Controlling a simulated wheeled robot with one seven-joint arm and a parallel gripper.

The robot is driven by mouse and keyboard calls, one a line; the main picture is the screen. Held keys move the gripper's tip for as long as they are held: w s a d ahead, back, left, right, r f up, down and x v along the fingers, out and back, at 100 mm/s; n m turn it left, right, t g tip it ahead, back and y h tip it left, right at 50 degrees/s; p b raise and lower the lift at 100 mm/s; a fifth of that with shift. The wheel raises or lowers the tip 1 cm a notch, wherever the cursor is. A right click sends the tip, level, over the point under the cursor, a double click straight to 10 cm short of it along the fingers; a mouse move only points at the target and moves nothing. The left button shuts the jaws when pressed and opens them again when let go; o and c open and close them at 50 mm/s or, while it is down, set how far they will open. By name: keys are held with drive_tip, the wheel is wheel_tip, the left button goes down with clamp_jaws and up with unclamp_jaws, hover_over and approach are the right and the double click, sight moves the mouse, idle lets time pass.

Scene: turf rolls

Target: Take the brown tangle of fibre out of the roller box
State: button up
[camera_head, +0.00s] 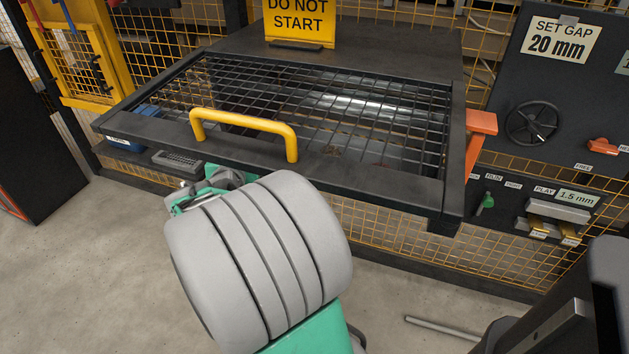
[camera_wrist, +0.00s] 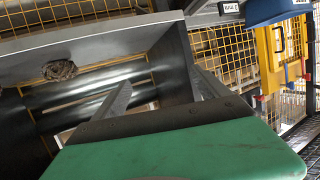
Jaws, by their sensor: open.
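In the wrist view a small brown tangle of fibre (camera_wrist: 60,69) sits by the dark rollers (camera_wrist: 100,92) of the roller box, at the left. My gripper (camera_wrist: 161,80) is open and empty, its two grey fingers pointing towards the rollers. The tangle lies to the left of both fingers, apart from them. In the head view my arm hides most of the gripper, near the front edge of the black mesh guard (camera_head: 375,190). The guard has a yellow handle (camera_head: 243,124), and shiny rollers show through its mesh.
A yellow "DO NOT START" sign (camera_head: 300,22) stands behind the guard. A dark panel with a handwheel (camera_head: 532,123) and a "SET GAP 20 mm" label is at the right. Yellow mesh fencing (camera_head: 400,240) runs below the guard. Bare floor (camera_head: 80,270) lies at the left.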

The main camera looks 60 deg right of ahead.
drive_tip(key=s+d+f+m+g+h+b, duration=0.1)
drive_tip(key=s+d+f, duration=0.1)
drive_tip(key=s+d, duration=0.2)
drive_tip(key=s+d+f+m+g+h+b, duration=0.1)
drive_tip(key=s+d+f+g+h+b, duration=0.1)
drive_tip(key=s+d, duration=0.2)
drive_tip(key=s+d+f+m+g+h+b, duration=0.1)
drive_tip(key=s+d+f+g+b, duration=0.1)
drive_tip(key=s+d, duration=0.2)
drive_tip(key=shift+s+f+m, duration=0.15)
drive_tip(key=shift+s+m, duration=0.05)
drive_tip(key=shift+s, duration=0.55)
drive_tip(key=shift+s+f+m, duration=0.15)
drive_tip(key=shift+s+m, duration=0.05)
drive_tip(key=shift+s, duration=0.55)
drive_tip(key=shift+h, duration=0.3)
drive_tip(key=d, duration=0.8)
drive_tip(key=shift+f+b, duration=0.1)
drive_tip(key=shift+b, duration=0.25)
drive_tip(key=shift+c, duration=0.6)
drive_tip(key=c, duration=1.3)
